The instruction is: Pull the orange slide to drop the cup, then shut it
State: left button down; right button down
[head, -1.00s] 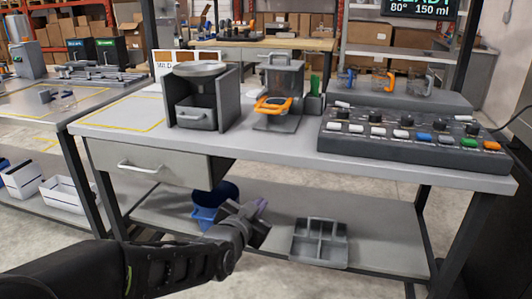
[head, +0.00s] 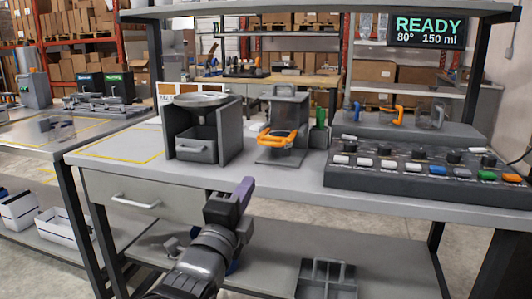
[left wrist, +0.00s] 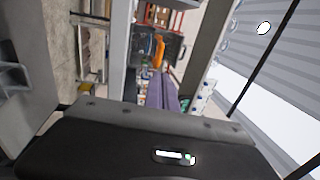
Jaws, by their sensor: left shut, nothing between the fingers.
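The orange slide (head: 278,138) sticks out at the front of a grey dispenser (head: 289,108) on the table. It also shows in the left wrist view (left wrist: 159,50), beyond the fingers. I cannot make out a cup inside the dispenser. My left gripper (head: 245,187) is shut and empty, with purple fingers pointing up, just in front of the table edge and below the slide, apart from it. Its fingers also show in the left wrist view (left wrist: 163,92). My right gripper is in neither view.
A grey drawer unit (head: 196,150) stands left of the dispenser, a green-topped item (head: 320,118) right of it. A button panel (head: 420,165) fills the right side. Glass mugs with coloured handles (head: 397,116) stand behind it. The table front (head: 270,180) is bare.

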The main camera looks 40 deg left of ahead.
pick_arm(q)
jog(key=p, duration=0.7)
send_near(273, 140)
jog(key=shift+w+a+r, duration=0.2)
jog(key=shift+w+r, duration=0.15)
jog(key=shift+w, duration=0.45)
jog(key=shift+w+a+r, duration=0.15)
jog(key=shift+w+a, duration=0.05)
jog(key=shift+w, duration=0.45)
jog(key=shift+w+a+b, duration=0.1)
jog(key=shift+w+b, duration=0.3)
jog(key=shift+b, duration=0.2)
jog(key=x, duration=0.1)
jog(key=b+x, duration=0.1)
jog(key=x, duration=0.1)
jog(key=f+b+x, duration=0.1)
jog(key=x, duration=0.1)
jog(key=shift+w+a, duration=0.15)
jog(key=shift+w, duration=0.1)
jog(key=shift+r, duration=0.3)
jog(key=shift+s+b, duration=0.1)
jog(key=shift+b, duration=0.2)
